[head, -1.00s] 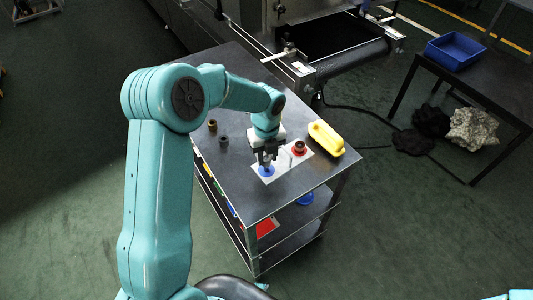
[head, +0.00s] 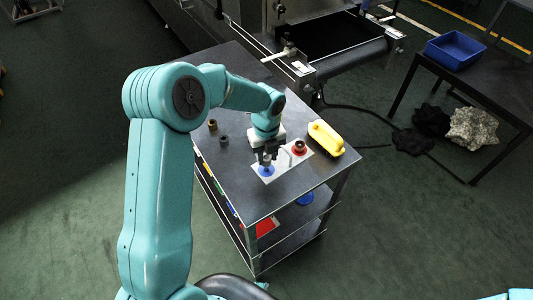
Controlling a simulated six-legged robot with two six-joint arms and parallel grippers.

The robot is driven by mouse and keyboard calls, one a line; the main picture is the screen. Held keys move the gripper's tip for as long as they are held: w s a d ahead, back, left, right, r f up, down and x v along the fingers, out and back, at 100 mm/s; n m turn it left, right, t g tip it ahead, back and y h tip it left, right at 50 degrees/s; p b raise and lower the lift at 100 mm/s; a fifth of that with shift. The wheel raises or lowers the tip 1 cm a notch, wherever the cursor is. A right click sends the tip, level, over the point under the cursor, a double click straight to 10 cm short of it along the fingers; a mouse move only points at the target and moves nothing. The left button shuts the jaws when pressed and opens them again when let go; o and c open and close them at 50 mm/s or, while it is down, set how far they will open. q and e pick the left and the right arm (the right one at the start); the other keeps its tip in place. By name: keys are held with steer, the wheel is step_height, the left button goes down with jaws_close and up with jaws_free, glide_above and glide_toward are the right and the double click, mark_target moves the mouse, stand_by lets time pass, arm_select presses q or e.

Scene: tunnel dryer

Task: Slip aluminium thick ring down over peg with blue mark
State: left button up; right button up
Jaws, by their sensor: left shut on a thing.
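My left gripper (head: 267,160) points down over the blue mark (head: 266,171) on a white board (head: 281,165) on the cart top. It is shut on the aluminium thick ring, which is small and mostly hidden by the fingers. The peg at the blue mark is also hidden by the gripper, so I cannot tell whether the ring is around it or above it. Beside it on the board is a red mark (head: 299,152) with a brown ring (head: 300,146) standing on it. My right gripper is not in view.
A brown ring (head: 212,124) and a dark grey ring (head: 223,140) stand on the cart top (head: 240,90) left of the gripper. A yellow container (head: 326,138) lies right of the board. A blue bin (head: 455,52) is on a side table. The cart's front corner is clear.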

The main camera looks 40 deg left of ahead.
mark_target(266, 162)
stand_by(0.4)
arm_select(q)
steer(key=shift+f+b, duration=1.15)
steer(key=shift+f, duration=0.75)
steer(key=o, duration=1.1)
steer(key=shift+r, duration=0.1)
step_height(266, 162, up, 16)
steer(key=shift+r+p, duration=0.15)
steer(key=shift+p, duration=0.15)
